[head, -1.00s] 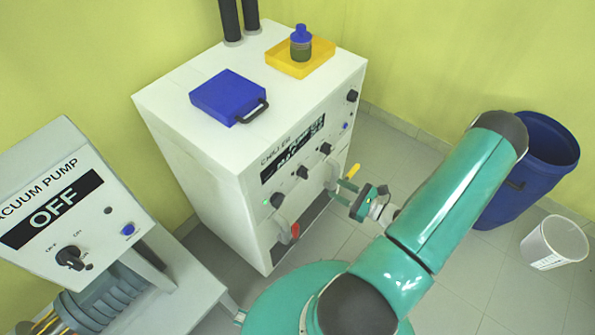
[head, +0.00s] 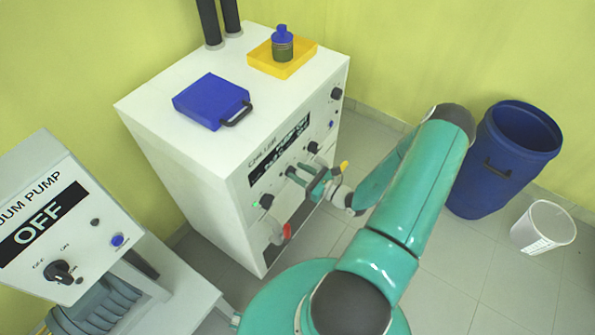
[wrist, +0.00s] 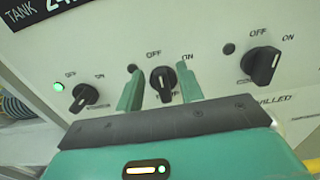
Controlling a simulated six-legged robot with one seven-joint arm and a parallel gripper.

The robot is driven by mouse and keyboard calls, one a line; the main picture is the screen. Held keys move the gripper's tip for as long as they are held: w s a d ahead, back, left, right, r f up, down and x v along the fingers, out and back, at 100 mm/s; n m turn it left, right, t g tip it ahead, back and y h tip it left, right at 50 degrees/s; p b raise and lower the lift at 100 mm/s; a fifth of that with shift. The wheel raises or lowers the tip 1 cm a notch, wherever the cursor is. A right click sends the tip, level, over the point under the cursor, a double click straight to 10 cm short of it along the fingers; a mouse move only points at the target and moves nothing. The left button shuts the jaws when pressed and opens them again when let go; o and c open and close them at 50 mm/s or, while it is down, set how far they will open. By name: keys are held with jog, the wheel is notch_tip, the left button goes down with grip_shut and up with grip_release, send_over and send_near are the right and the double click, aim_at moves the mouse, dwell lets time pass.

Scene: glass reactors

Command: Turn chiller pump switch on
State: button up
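The white chiller cabinet (head: 190,165) stands in the middle of the head view, with knobs on its front panel. In the wrist view, my gripper (wrist: 158,88) is open, with one green finger on each side of a black middle knob (wrist: 163,84). I cannot tell whether the fingers touch it. OFF and ON are printed above this knob, and the lamp (wrist: 132,68) at its upper left is dark. Its name label is hidden behind my gripper. In the head view, my gripper (head: 312,182) is at the panel, below the display (head: 280,150).
A left knob (wrist: 85,97) has a lit green lamp (wrist: 58,87); a right knob (wrist: 262,65) has a dark lamp. A red-handled valve (head: 286,231) sits below the panel. The vacuum pump box (head: 85,215) is at left, a blue bin (head: 515,150) and white bucket (head: 543,227) at right.

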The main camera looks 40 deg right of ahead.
jog(key=shift+w+a, duration=0.25)
jog(key=shift+w, duration=0.3)
jog(key=shift+c, duration=0.5)
grip_shut()
jog(key=shift+s, duration=0.1)
